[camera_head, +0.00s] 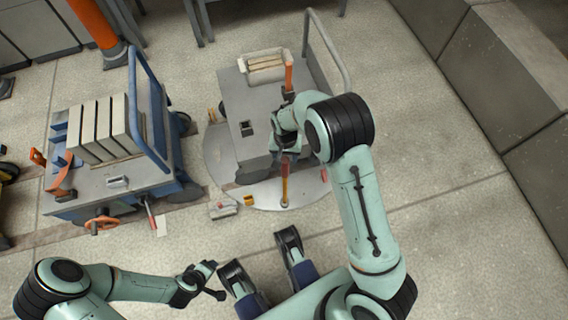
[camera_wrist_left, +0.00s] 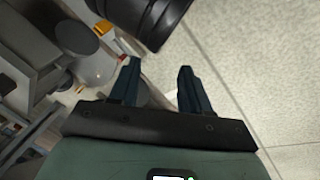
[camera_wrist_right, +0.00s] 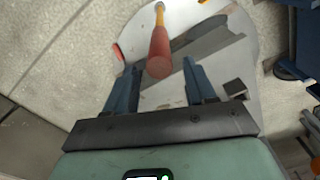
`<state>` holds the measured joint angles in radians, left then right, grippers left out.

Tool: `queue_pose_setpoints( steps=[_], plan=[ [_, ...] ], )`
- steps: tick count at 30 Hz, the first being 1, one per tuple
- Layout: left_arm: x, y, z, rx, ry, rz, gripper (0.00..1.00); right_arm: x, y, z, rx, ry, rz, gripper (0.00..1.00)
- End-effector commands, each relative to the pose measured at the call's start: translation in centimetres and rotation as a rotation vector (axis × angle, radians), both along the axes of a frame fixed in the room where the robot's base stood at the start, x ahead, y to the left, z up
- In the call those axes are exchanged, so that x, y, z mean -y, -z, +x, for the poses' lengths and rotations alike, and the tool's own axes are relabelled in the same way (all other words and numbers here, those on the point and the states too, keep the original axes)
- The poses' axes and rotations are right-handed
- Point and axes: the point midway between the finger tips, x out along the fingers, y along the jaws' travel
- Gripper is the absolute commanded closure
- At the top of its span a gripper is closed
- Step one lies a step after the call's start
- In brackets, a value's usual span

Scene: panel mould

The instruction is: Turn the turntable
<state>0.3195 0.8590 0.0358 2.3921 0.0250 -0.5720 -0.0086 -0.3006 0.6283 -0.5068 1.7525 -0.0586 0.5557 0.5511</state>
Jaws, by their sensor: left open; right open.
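The turntable (camera_head: 216,150) is a round grey plate in the floor, with a grey cart (camera_head: 246,113) standing on it. An upright handle with a yellow shaft (camera_head: 285,188) and a red grip rises near the plate's front rim. My right gripper (camera_head: 286,152) is open at the top of this handle. In the right wrist view the red grip (camera_wrist_right: 159,50) lies between and just beyond the open fingertips (camera_wrist_right: 160,70); I cannot tell whether they touch it. My left gripper (camera_head: 212,281) is open and empty, low at the front left; the left wrist view shows its spread fingers (camera_wrist_left: 158,70).
A blue-framed cart (camera_head: 115,184) with upright grey panels (camera_head: 105,128) stands left of the turntable. A small grey block (camera_head: 222,209) and a yellow piece (camera_head: 249,201) lie near the front rim. A low wall (camera_head: 500,85) runs along the right. Floor between is clear.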

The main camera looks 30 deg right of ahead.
Motion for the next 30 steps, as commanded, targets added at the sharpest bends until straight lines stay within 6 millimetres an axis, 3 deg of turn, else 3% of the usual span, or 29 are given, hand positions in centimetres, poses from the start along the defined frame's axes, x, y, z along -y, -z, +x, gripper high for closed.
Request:
queue_pose_setpoints(
  steps=[3, 6, 9, 22, 23, 27, 30],
  plan=[
    [-0.6, 1.1, 1.2, 0.029, -0.013, 0.015, 0.53, 0.0, 2.9, 0.0, -0.004, 0.002, 0.0, 0.45],
    [-1.1, 1.6, 2.0, 0.052, -0.022, 0.027, 0.53, 0.0, 4.4, 0.0, -0.002, 0.001, 0.0, 0.45],
    [-1.2, 2.2, 1.5, 0.033, -0.023, 0.027, 0.53, 0.0, 5.5, 0.0, -0.001, 0.0, 0.0, 0.45],
    [-1.4, 2.6, 1.2, 0.021, -0.025, 0.029, 0.53, 0.0, 6.3, 0.0, 0.001, 0.0, 0.0, 0.45],
    [-1.4, 2.6, 1.2, 0.021, -0.025, 0.029, 0.53, 0.0, 6.3, 0.0, 0.001, 0.0, 0.0, 0.52],
    [-1.4, 2.6, 1.2, 0.021, -0.024, 0.028, 0.53, 0.0, 6.3, 0.0, 0.001, 0.0, 0.0, 0.97],
    [-1.4, 2.6, 1.2, 0.021, -0.024, 0.028, 0.53, 0.0, 6.3, 0.1, 0.003, 0.0, -0.001, 1.0]
  ],
)
